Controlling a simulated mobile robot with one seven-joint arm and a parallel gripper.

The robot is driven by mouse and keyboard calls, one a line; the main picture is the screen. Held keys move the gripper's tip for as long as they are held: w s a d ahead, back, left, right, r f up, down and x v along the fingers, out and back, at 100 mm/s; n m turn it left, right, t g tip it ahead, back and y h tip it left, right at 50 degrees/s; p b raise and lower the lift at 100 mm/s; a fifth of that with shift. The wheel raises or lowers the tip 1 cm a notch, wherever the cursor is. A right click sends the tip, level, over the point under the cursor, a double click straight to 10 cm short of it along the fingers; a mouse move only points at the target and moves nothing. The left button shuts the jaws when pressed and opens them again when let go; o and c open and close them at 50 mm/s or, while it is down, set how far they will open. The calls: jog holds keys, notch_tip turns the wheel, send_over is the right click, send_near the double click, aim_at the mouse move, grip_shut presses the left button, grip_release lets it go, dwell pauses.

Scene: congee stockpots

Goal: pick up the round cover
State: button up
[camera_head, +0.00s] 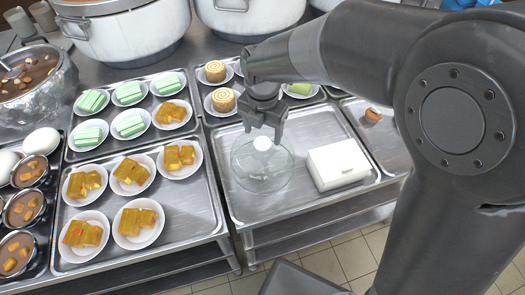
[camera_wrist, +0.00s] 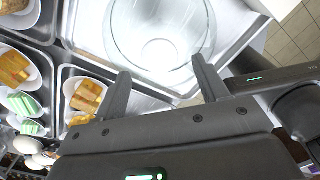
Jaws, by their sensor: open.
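The round cover (camera_head: 255,178) is a clear glass lid with a white knob on top. It rests on a metal tray, left of a white box. In the wrist view the clear round cover (camera_wrist: 190,32) fills the top middle, ahead of the fingers. My gripper (camera_head: 264,136) is above the cover with its fingers pointing down, close to the knob. In the wrist view my gripper (camera_wrist: 161,78) has its two fingers spread, with nothing held between them. Whether the fingers touch the knob, I cannot tell.
The white box (camera_head: 338,164) stands on the same metal tray (camera_head: 300,206). Trays of plated orange cakes (camera_head: 131,173) and green-striped cakes (camera_head: 130,124) lie to the left. Large pots (camera_head: 120,30) stand behind. A small brown cup-like item (camera_head: 373,115) is at the right.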

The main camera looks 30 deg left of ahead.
aim_at(262, 143)
notch_tip(262, 143, down, 3)
jog(key=shift+f, duration=0.2)
jog(key=shift+c, duration=0.2)
jog(key=c, duration=1.4)
